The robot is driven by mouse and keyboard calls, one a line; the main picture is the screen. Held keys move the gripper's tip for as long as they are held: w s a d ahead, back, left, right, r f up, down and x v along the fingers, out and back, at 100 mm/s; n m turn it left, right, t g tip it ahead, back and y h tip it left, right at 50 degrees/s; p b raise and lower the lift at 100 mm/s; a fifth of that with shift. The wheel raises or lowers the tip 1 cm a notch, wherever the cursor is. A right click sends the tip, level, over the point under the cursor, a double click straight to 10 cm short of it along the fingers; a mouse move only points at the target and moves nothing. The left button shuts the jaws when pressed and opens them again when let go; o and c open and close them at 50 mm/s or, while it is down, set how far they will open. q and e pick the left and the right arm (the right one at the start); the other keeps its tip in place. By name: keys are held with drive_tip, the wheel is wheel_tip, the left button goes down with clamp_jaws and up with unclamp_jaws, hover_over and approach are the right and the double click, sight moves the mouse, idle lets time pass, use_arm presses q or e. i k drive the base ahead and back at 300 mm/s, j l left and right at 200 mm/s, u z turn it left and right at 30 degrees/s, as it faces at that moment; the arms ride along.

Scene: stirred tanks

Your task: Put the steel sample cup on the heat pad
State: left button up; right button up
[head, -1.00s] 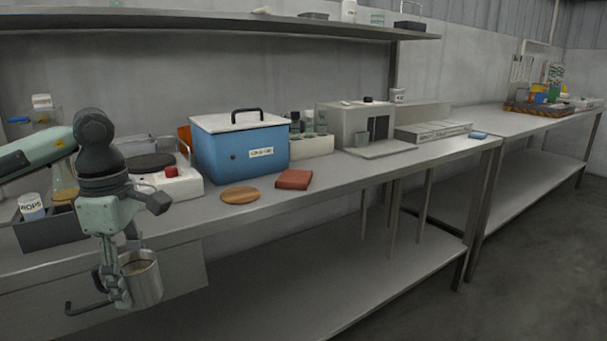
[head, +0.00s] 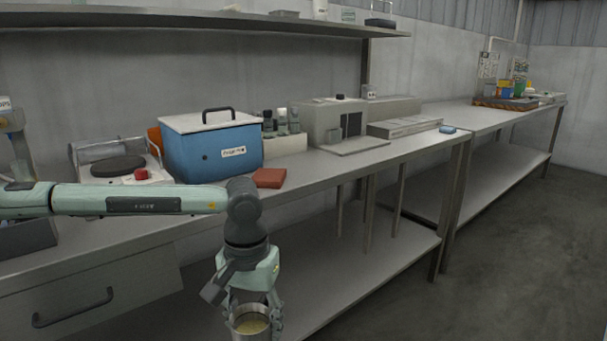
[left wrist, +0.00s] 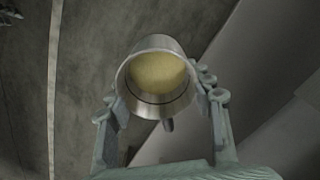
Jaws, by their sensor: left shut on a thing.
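The steel sample cup (head: 247,328) is a shiny metal cylinder with yellowish contents. My left gripper (head: 255,318) is shut on it, low in front of the bench edge. In the left wrist view the cup (left wrist: 157,78) sits between the two fingers (left wrist: 162,98), its open mouth toward the camera; a small dark part shows at its lower side. A reddish-brown, flat square pad (head: 269,178) lies on the bench near its front edge, up and behind the gripper. I cannot tell whether it is the heat pad. My right gripper is not in view.
A blue box with a white lid (head: 212,148) stands behind my left arm. Left of it is a hotplate (head: 118,165) with a red knob. Small bottles and a grey device (head: 318,122) stand further right. The bench top (head: 340,165) right of the square pad is largely clear at the front.

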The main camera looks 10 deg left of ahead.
sight(272, 176)
drive_tip(key=i+l+u, duration=0.15)
drive_tip(key=u, duration=0.8)
drive_tip(key=i+l+u, duration=0.1)
drive_tip(key=l+u, duration=0.55)
drive_tip(key=l, duration=0.2)
drive_tip(key=l+u, duration=0.1)
drive_tip(key=l, duration=0.9)
drive_tip(key=i, duration=0.1)
